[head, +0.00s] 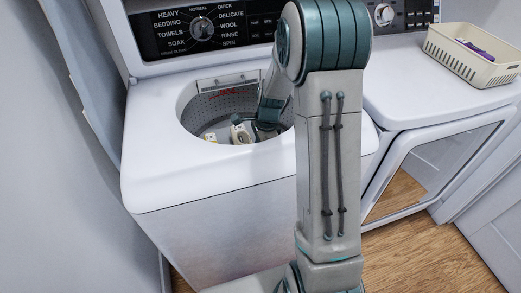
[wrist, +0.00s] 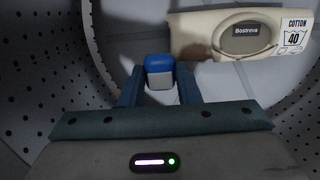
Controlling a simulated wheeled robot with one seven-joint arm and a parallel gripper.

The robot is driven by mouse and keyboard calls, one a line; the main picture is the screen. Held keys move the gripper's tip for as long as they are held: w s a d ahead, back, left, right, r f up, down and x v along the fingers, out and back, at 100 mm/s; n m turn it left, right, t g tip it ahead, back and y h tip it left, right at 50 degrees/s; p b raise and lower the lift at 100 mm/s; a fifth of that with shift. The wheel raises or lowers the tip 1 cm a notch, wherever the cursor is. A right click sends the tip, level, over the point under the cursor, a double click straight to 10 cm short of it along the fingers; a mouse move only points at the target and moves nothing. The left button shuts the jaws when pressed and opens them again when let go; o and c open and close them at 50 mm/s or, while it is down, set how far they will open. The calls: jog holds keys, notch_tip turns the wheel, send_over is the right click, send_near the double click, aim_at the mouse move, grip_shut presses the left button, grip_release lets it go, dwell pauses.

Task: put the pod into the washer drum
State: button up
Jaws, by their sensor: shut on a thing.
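The top-load washer (head: 215,170) stands on the left with its lid up and its drum (head: 232,103) open. My arm reaches down into the drum, and my gripper is partly hidden there in the head view. In the wrist view, my gripper (wrist: 160,88) is inside the perforated drum (wrist: 35,60). Its two blue fingers are shut on the pod (wrist: 160,80), a small block with a blue top and a whitish face. The pod sits between the fingertips, above the drum floor. I cannot tell whether it touches the floor.
A beige piece marked Bostreva, with a Cotton 40 label (wrist: 240,35), lies in the drum just beyond the pod to the right. The dryer (head: 415,110) is on the right, with a beige basket (head: 470,65) on top. The drum rim surrounds my arm.

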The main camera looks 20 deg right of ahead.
jog(key=shift+f, duration=0.25)
jog(key=o, duration=1)
jog(key=shift+c, duration=0.2)
notch_tip(320, 180, up, 12)
jog(key=d+p, duration=0.1)
jog(key=shift+d+r, duration=0.2)
jog(key=shift+d, duration=0.2)
